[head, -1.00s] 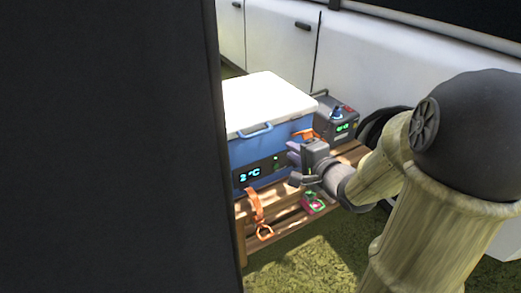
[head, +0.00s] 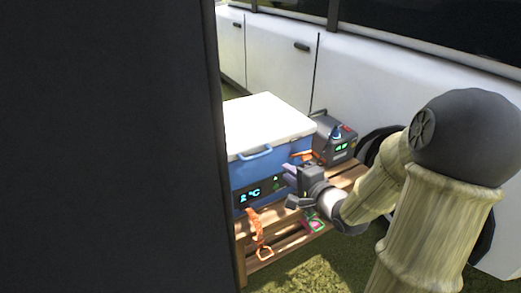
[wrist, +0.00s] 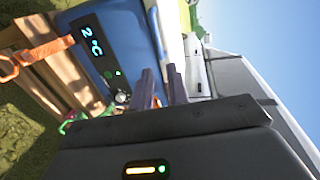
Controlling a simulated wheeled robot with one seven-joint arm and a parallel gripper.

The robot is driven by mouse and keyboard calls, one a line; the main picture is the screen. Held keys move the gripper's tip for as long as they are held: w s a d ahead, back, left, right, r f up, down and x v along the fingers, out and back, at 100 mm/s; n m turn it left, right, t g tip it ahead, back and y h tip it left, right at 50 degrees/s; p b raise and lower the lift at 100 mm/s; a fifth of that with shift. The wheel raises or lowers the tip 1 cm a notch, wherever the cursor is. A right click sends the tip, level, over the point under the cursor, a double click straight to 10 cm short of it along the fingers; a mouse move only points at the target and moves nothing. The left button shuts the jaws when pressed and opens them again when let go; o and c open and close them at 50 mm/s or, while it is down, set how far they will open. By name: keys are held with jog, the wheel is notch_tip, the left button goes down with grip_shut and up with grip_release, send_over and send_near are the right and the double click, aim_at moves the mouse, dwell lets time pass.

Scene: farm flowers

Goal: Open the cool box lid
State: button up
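The cool box (head: 243,172) is blue with a white lid (head: 268,123), which is shut. It stands on a wooden slatted bench, its left side cut off by a dark panel. A blue handle (head: 255,153) is on the lid's front edge, and a display on the front reads 2 °C. My gripper (head: 291,173) is at the box's front right, below lid level. In the wrist view its two fingers (wrist: 160,88) point towards the box's front and stand a little apart, with nothing seen between them. Whether they touch the box cannot be told.
An orange strap (head: 259,232) hangs at the bench's (head: 285,238) front; another orange piece is by the box's right side. A grey power unit (head: 336,144) stands behind right. A white vehicle (head: 385,85) is behind. A dark panel (head: 110,150) blocks the left.

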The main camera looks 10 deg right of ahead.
aim_at(261, 155)
jog(key=x, duration=0.5)
jog(key=b+x, duration=0.1)
jog(key=x, duration=0.4)
jog(key=b+x, duration=0.1)
jog(key=x, duration=0.4)
jog(key=shift+a+f, duration=0.15)
jog(key=shift+f, duration=0.25)
jog(key=shift+w+b, duration=0.3)
grip_shut()
